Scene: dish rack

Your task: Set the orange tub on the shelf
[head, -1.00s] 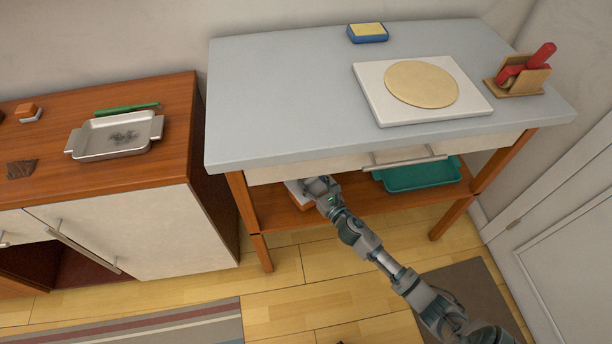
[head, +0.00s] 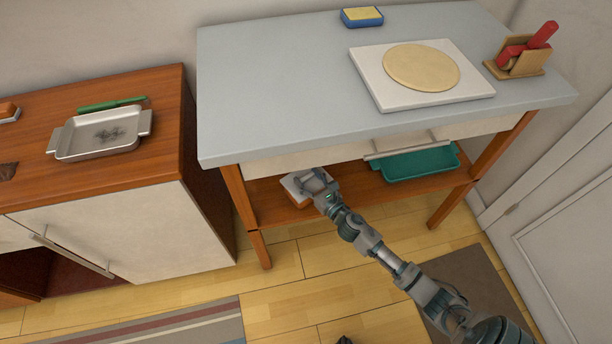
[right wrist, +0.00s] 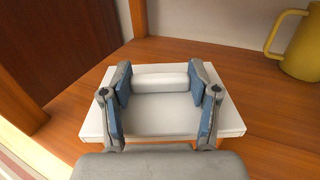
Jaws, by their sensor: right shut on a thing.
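The orange tub (head: 300,203) has a white lid (right wrist: 160,122) with a raised white bar handle (right wrist: 160,78). It is at the left end of the wooden lower shelf (head: 350,190) under the grey-topped table. It appears to rest on the shelf boards, though its underside is hidden. My right gripper (head: 314,181) reaches in from the front, its fingers on both ends of the handle in the right wrist view (right wrist: 160,80). It is shut on the tub.
A teal tray (head: 420,163) is on the shelf's right part. A yellow mug (right wrist: 297,45) stands at the back right in the wrist view. The tabletop edge (head: 380,132) and drawer handle (head: 400,149) overhang the shelf. Table legs (head: 241,200) bound it.

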